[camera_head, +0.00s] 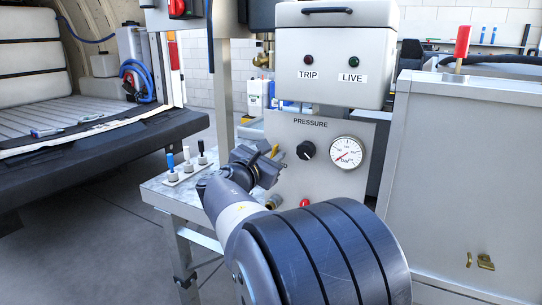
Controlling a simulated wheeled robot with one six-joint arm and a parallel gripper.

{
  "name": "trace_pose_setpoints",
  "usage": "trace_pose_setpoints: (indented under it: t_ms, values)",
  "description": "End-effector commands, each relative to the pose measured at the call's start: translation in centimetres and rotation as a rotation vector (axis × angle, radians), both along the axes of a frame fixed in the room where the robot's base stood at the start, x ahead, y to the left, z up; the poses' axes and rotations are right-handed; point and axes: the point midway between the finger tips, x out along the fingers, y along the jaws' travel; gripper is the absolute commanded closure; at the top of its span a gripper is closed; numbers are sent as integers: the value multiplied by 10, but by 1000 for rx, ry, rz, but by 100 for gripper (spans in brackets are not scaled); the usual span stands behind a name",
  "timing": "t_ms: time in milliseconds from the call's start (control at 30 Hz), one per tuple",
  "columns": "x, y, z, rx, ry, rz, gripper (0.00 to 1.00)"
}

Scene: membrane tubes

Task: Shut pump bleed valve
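A grey panel (330,185) marked PRESSURE carries a black knob (306,150) and a round bar gauge (346,153), its red needle toward the lower left. A small red knob (305,203) shows low on the panel, partly hidden by my arm. No part is labelled as the bleed valve, so I cannot tell which one it is. My gripper (268,162) is in front of the panel's left edge, left of the black knob. A small yellow piece (275,151) shows at its fingers; whether they touch it or are open is unclear.
A box (335,58) with TRIP and LIVE lamps sits above the panel. A bench (165,192) at left holds three small toggles (187,160). A grey cabinet (460,180) stands close on the right. A van's open load bed (95,135) is at far left.

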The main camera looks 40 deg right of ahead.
Motion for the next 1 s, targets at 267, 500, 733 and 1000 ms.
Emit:
trace_pose_setpoints:
  t_ms: [267, 500, 733, 1000]
  values:
    - [1, -1, 0, 0, 0, 0, 73]
    - [0, -1, 0, 0, 0, 0, 93]
    - [0, -1, 0, 0, 0, 0, 100]
    - [0, 0, -1, 8, -20, 0, 100]
